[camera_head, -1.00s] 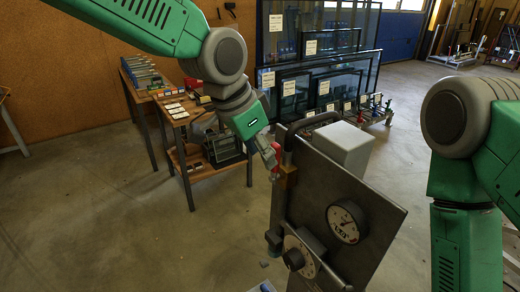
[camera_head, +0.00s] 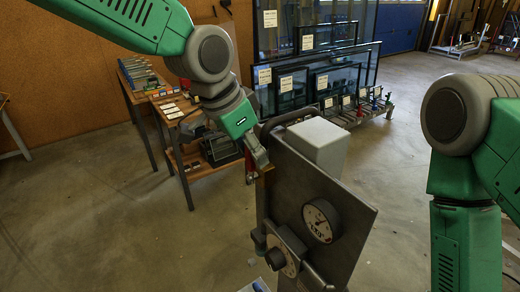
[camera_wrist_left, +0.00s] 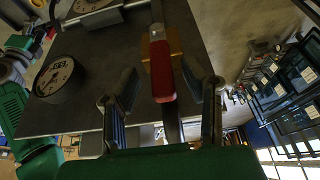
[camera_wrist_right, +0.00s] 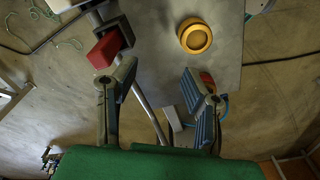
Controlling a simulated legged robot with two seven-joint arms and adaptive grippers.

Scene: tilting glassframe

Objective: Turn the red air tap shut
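The red air tap's handle (camera_wrist_left: 161,70) stands between the two fingers of my left gripper (camera_wrist_left: 165,100) in the left wrist view, on a brass-coloured body (camera_wrist_left: 174,45) at the panel's edge. Gaps show on both sides of the handle, so the gripper is open around it and not clamped. In the head view the left gripper (camera_head: 257,165) is at the upper left edge of the grey panel (camera_head: 345,235) and mostly hides the tap. My right gripper (camera_wrist_right: 158,100) is open and empty in its wrist view; its fingers are hidden in the head view.
The panel carries a round gauge (camera_head: 321,221) and a dial with a black knob (camera_head: 276,259). The right wrist view shows a yellow button (camera_wrist_right: 195,36) and a red block (camera_wrist_right: 106,49). A workbench (camera_head: 160,97) and glass frames (camera_head: 320,80) stand behind. Floor at left is clear.

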